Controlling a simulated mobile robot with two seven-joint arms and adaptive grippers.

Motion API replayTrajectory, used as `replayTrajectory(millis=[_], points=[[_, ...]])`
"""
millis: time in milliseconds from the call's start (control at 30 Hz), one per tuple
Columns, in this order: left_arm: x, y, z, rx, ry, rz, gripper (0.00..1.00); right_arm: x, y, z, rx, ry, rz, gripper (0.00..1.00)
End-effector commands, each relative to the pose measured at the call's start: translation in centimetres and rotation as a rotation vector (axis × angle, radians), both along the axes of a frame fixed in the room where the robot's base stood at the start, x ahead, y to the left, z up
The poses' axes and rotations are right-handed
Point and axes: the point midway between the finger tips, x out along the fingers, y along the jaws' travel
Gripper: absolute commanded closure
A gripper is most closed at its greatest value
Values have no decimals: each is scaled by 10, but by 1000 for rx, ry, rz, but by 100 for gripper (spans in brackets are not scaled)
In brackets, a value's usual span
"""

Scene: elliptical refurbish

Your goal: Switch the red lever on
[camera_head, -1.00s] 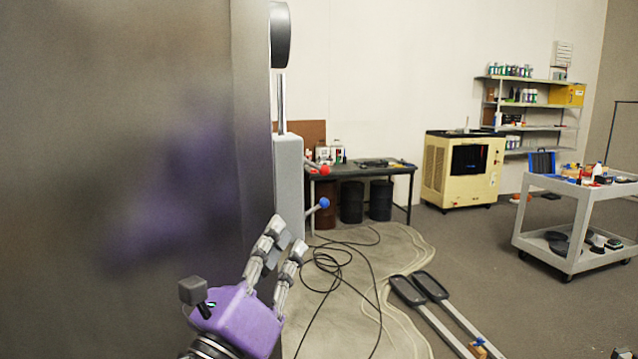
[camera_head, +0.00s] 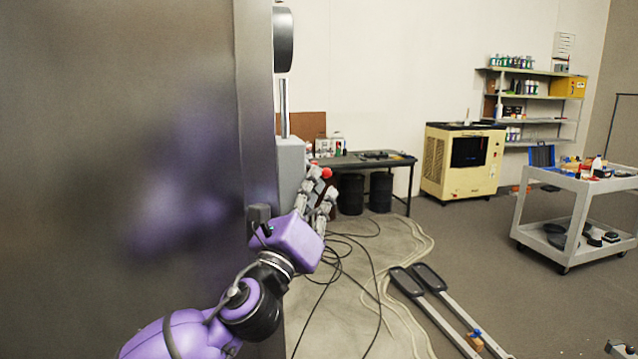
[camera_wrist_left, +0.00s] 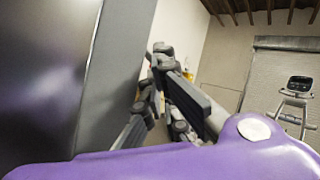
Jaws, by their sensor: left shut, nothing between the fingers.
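The red lever's round red knob (camera_head: 327,172) shows just above and behind my left fingers, beside the grey box (camera_head: 291,165) on the panel's edge. The lever's arm is largely hidden behind the fingers. My left gripper (camera_head: 320,186) is shut and empty, close to the box and knob; I cannot tell whether it touches the lever. In the left wrist view, its fingers (camera_wrist_left: 158,82) reach forward next to the panel's grey edge. My right gripper is not clearly in view.
A large metal panel (camera_head: 120,120) fills the left side, close to my left arm. Black cables (camera_head: 350,262) and two long-handled bars (camera_head: 440,310) lie on the floor. A dark table (camera_head: 385,163), a yellow machine (camera_head: 462,165) and a trolley (camera_head: 575,190) stand beyond.

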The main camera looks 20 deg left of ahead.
Motion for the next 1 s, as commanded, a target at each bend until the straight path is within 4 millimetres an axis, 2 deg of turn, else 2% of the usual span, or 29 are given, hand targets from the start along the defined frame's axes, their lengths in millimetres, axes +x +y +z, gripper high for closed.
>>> replayTrajectory(millis=[133,500,767,1000], points=[[7,-1,4,0,-1,-1,100,0,0,2,1,0,-1,60],[8,-1,3,-1,0,0,100,-1,0,1,0,2,0,60],[10,-3,1,-40,-23,-1,100,-8,0,-10,-2,19,2,60],[10,-4,3,-68,-43,-1,100,-7,1,-14,-3,20,7,60]])
